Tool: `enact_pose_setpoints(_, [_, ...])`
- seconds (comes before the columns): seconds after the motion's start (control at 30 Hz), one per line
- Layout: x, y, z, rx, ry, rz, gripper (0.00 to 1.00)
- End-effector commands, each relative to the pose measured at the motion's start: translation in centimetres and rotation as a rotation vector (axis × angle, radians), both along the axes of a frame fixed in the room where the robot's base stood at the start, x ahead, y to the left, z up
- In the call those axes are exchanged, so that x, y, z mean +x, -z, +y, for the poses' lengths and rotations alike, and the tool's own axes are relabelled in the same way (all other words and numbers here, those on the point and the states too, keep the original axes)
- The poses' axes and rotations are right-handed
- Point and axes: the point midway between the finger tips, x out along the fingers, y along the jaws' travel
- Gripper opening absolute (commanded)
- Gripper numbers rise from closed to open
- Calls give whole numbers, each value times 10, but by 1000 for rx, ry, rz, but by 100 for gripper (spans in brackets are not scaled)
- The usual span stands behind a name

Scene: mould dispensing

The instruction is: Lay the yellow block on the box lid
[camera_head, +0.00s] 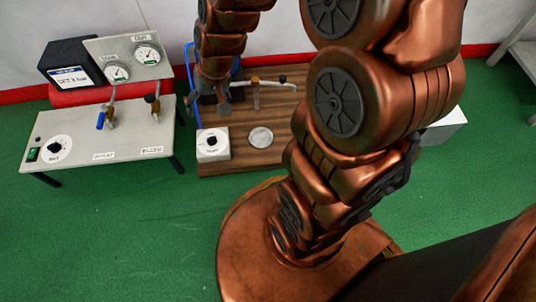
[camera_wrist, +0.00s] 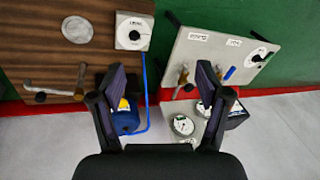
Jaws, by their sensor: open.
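I see no clear yellow block in either view. A small yellow patch (camera_wrist: 124,104) shows on a blue rounded object (camera_wrist: 126,118) beside the left finger in the wrist view; I cannot tell what it is. A white box (camera_head: 446,127) is partly hidden behind my arm at the right of the head view, and I cannot tell whether its top is the box lid. My gripper (camera_wrist: 162,72) is open, with nothing between its fingers. In the head view my gripper (camera_head: 218,100) hangs near the back left of the wooden table.
The wooden table (camera_head: 221,167) carries a white dial box (camera_head: 212,144), a pale disc (camera_head: 261,137) and a tap (camera_head: 256,95). A grey bench (camera_head: 70,122) with taps, a dial and gauges (camera_head: 117,73) stands to the left. Green floor (camera_head: 130,215) in front is clear.

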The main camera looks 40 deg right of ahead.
Motion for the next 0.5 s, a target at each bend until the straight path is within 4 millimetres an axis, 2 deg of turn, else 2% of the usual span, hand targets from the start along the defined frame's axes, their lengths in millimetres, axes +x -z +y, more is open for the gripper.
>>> enact_pose_setpoints(0.03, [-20, -8, 6, -14, -43, 30, 76])
enact_pose_setpoints(0.13, [-64, -20, 12, -48, -118, 111, 76])
enact_pose_setpoints(0.3, [-140, -37, 9, -117, -216, 258, 76])
enact_pose_setpoints(0.4, [-179, -47, 3, -154, -253, 331, 76])
enact_pose_setpoints(0.5, [-208, -54, -5, -187, -275, 390, 76])
